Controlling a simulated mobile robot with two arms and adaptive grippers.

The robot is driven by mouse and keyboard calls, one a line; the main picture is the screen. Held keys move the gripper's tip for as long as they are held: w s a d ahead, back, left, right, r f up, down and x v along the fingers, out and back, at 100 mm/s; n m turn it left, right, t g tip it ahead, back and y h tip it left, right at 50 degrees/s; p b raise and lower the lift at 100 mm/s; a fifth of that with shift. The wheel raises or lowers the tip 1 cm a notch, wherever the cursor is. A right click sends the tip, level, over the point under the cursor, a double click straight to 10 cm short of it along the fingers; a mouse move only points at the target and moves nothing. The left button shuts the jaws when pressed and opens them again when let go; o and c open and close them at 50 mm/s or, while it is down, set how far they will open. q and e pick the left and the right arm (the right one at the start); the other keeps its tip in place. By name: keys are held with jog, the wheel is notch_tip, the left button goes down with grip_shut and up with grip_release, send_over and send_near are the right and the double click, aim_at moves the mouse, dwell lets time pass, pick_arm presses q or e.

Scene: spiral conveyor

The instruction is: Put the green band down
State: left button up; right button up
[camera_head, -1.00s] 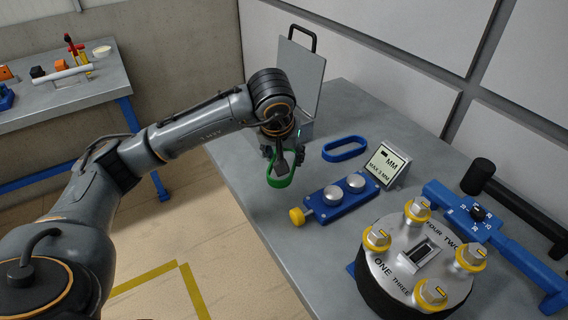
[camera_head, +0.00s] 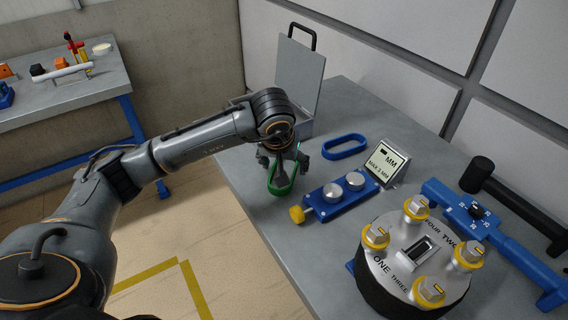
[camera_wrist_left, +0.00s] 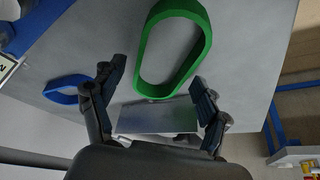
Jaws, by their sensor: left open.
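The green band (camera_head: 273,187) is a rounded loop by the table's left edge in the head view, seen just below my left gripper (camera_head: 284,172). In the left wrist view the green band (camera_wrist_left: 144,58) looks large, and its narrow end lies between the spread fingers. My left gripper (camera_wrist_left: 158,76) is open, with a clear gap between each finger and the band. I cannot tell whether the band rests fully on the table. My right gripper is not in view.
A blue band (camera_head: 345,147) lies behind the blue gauge block (camera_head: 341,198) with its yellow knob. A small display (camera_head: 386,163), a round drum (camera_head: 410,260) with yellow-ringed knobs, a blue tool (camera_head: 490,235) and a black hammer (camera_head: 515,205) are to the right. An open grey box (camera_head: 300,75) stands behind.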

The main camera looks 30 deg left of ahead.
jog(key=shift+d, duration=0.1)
pick_arm(q)
jog(key=shift+r, duration=0.25)
jog(key=shift+s+r, duration=0.1)
jog(key=shift+r, duration=0.25)
jog(key=v, duration=1.1)
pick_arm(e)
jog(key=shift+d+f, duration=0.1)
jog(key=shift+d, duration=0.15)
pick_arm(q)
jog(key=shift+s, duration=0.1)
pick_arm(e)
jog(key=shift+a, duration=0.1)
